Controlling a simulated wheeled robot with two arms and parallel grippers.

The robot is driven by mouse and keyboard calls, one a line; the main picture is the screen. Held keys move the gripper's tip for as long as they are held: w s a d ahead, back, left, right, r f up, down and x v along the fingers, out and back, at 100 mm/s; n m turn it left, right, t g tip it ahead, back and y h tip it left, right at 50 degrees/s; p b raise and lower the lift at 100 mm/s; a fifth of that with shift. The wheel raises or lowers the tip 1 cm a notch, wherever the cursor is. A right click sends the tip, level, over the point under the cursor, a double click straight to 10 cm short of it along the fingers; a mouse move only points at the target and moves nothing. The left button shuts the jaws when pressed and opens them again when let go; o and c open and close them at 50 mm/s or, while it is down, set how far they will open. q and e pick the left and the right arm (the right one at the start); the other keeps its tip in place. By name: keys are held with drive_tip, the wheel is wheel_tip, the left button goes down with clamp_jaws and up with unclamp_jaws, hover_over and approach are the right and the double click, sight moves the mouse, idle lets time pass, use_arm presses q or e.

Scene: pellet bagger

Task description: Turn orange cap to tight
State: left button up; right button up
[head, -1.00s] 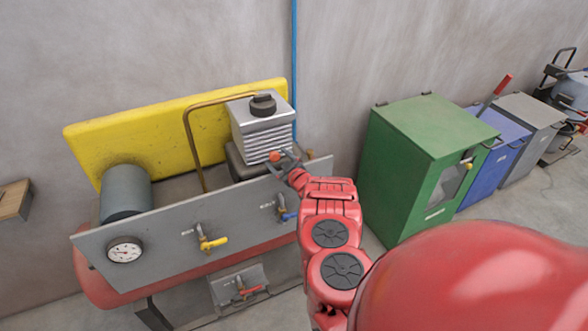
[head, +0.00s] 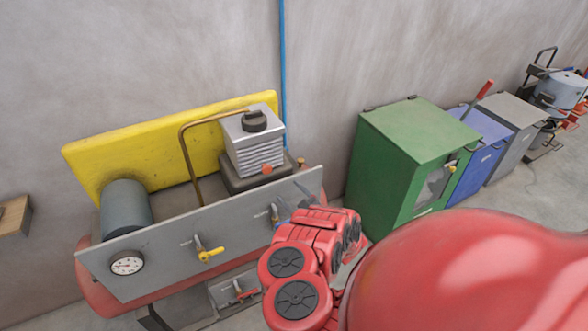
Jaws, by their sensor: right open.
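The orange cap (head: 266,169) sits low on the front of the grey finned compressor block (head: 250,150), behind the grey panel. It is uncovered and apart from my gripper; I cannot tell how tight it is. My right gripper (head: 305,195) is open, small and partly hidden by my red arm. It is near the right end of the panel, below and right of the cap. I see nothing held in it. My left gripper is not in view.
A bent brown pipe (head: 183,152) rises left of the block. A green cabinet (head: 410,140) stands to the right.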

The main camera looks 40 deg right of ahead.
drive_tip(key=shift+s+a+p, duration=0.1)
drive_tip(key=shift+s+p, duration=0.3)
drive_tip(key=shift+s, duration=0.35)
